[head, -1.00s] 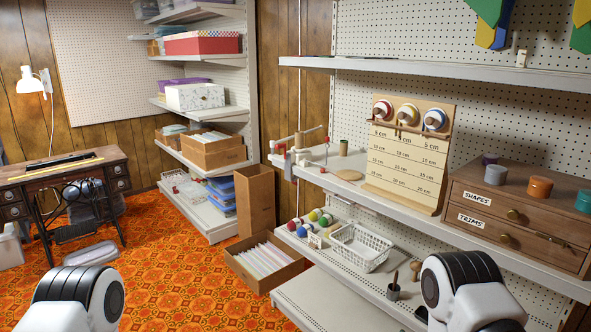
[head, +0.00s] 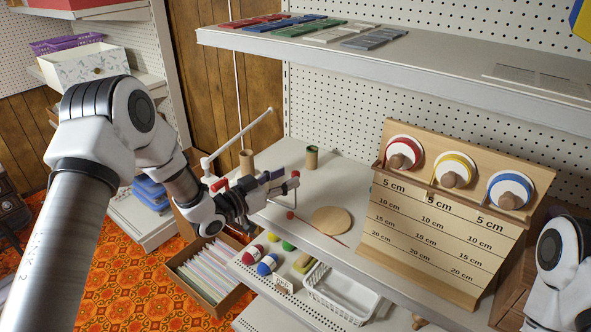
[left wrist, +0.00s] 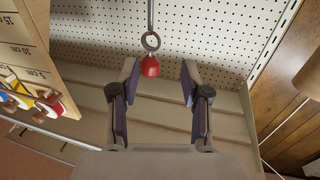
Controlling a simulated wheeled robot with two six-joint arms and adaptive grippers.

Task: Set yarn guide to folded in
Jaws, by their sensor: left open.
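The yarn guide is a thin metal rod with a ring and a red knob (left wrist: 150,66), in front of my left gripper. In the head view its red-tipped end (head: 296,174) stands just right of the fingertips, at the shelf's left end. My left gripper (head: 273,183) is open, reaching over the shelf from the left. In the left wrist view its two fingers (left wrist: 157,92) are spread apart, with the knob centred near the tips; I cannot tell whether it touches them. The gripper hides part of the winder under the guide. My right gripper is out of view.
A white rod (head: 237,140) slants up behind my left gripper. Brown tubes (head: 312,157) and a round wooden disc (head: 331,220) are on the shelf. A measuring board (head: 420,235) with ribbon spools stands right. An upper shelf (head: 440,80) overhangs.

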